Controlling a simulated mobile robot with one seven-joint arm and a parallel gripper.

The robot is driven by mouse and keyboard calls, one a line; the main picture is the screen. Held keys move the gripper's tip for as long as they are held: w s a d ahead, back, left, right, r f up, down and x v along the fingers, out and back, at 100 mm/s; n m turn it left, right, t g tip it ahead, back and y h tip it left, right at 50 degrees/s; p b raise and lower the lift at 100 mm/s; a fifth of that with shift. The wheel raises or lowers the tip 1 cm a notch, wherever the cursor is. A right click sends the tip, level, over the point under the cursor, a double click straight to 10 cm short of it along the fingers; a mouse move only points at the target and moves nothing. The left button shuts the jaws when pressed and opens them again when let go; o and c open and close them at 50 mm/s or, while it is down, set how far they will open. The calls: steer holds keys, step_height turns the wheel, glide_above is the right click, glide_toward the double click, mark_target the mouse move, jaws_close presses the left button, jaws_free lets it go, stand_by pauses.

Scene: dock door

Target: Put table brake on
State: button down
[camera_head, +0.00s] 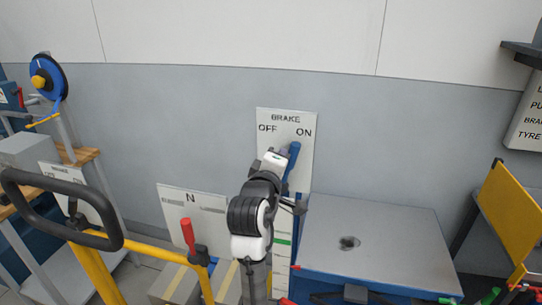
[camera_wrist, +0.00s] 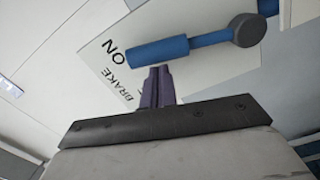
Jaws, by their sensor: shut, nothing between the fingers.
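The brake lever (camera_head: 293,160) is blue and stands in front of a white BRAKE plate (camera_head: 300,120) marked OFF at left and ON at right. Its upper end leans right, below the word ON. My arm partly covers its lower part. In the wrist view the blue grip (camera_wrist: 158,51) and its grey round pivot (camera_wrist: 247,31) show in front of the plate. My gripper (camera_wrist: 158,72) is shut and empty, its purple fingertips just beside the grip; I cannot tell whether they touch it. In the head view the fingertips are not clear. The grey-topped table (camera_head: 385,225) stands right of the lever.
A plate marked N (camera_head: 205,210) with a red-handled lever (camera_head: 188,235) is left of my arm. A trolley with a black loop handle (camera_head: 110,225) and yellow tubes stands at left. A yellow panel (camera_head: 512,215) is at right. A small dark object (camera_head: 349,243) lies on the table.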

steer(key=shift+s+d+f+m, duration=0.1)
steer(key=shift+s+d+m, duration=0.15)
steer(key=shift+d+m, duration=0.6)
steer(key=shift+s, duration=0.1)
